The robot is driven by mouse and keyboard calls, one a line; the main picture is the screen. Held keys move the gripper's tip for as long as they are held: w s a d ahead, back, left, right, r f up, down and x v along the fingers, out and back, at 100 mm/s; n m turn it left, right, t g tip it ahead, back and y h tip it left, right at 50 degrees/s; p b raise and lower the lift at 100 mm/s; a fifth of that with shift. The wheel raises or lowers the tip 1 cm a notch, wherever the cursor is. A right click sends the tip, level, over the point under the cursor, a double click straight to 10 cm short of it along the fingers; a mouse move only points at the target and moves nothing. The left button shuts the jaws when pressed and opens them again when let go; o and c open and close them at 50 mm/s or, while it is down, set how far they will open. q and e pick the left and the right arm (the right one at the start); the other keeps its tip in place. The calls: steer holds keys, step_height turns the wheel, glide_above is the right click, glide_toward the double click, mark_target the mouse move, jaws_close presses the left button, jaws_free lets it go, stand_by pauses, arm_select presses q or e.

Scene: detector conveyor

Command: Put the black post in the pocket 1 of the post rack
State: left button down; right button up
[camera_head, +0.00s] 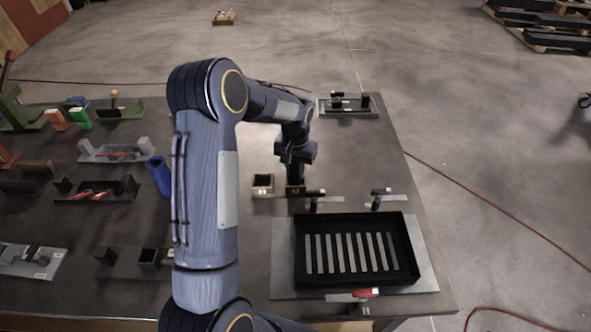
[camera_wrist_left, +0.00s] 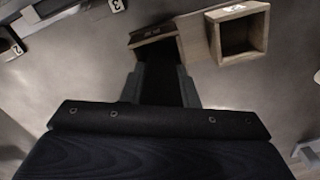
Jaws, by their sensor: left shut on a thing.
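My left gripper (camera_head: 296,172) is shut on the black post, over the rack's right-hand pocket in the head view. In the left wrist view the black post (camera_wrist_left: 161,88) is a dark bar between the two grey fingers (camera_wrist_left: 160,82). Its far end meets the mouth of one square pocket (camera_wrist_left: 150,36); I cannot tell how deep it sits. The post rack (camera_head: 279,192) has another square pocket (camera_head: 263,181), open and empty, which also shows in the left wrist view (camera_wrist_left: 240,34). The pocket numbers are too blurred to read. My right gripper is out of view.
A black slotted tray (camera_head: 407,250) on a grey plate stands just in front. Toggle clamps (camera_head: 315,198) (camera_head: 383,197) stand behind the tray. A fixture with black parts (camera_head: 349,103) is at the back. Several fixtures crowd the left of the table, with a blue cylinder (camera_head: 159,175) near my arm.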

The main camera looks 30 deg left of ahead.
arm_select(q)
steer(key=shift+f, duration=0.1)
steer(key=c, duration=1.1)
jaws_free()
